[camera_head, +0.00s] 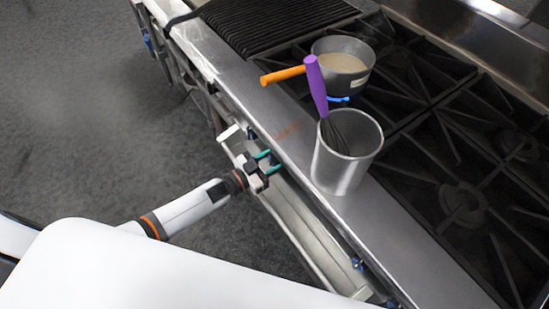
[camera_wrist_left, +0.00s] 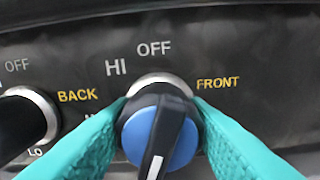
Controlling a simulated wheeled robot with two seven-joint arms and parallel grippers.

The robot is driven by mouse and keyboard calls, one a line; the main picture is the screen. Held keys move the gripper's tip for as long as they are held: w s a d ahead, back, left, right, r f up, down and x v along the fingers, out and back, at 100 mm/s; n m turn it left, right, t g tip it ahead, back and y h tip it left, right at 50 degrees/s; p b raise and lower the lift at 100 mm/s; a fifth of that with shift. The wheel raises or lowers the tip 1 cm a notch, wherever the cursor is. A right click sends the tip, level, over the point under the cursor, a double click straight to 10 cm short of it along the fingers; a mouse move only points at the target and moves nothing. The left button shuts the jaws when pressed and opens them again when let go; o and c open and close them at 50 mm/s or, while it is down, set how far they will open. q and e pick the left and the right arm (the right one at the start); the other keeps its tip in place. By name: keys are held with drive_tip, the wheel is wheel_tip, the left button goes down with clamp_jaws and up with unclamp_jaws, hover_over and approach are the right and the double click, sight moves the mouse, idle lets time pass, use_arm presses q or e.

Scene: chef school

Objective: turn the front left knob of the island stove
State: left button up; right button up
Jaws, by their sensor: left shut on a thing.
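The stove knob (camera_wrist_left: 160,132) is black with a blue face and a white pointer line that runs down and slightly left. It sits on the dark panel under the words OFF and HI, with the yellow label FRONT to its right. My left gripper (camera_wrist_left: 160,112) has its teal fingers shut on the knob, one on each side. In the head view my left gripper (camera_head: 268,161) reaches the front of the island stove (camera_head: 232,88) from the left. The knob is not clearly seen there. My right gripper is not in view.
A second knob (camera_wrist_left: 25,125) labelled BACK is close on the left in the wrist view. A metal container (camera_head: 340,175) with a purple-handled whisk (camera_head: 317,85) stands near the stove's front edge. A pot (camera_head: 345,80) with an orange handle stands behind. The floor at left is clear.

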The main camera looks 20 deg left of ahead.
use_arm(q)
drive_tip(key=shift+f, duration=0.1)
drive_tip(key=o, duration=1)
drive_tip(key=shift+c, duration=0.2)
drive_tip(key=b+v, duration=0.1)
drive_tip(key=v, duration=1.1)
drive_tip(key=shift+b, duration=0.3)
drive_tip(key=shift+a, duration=0.1)
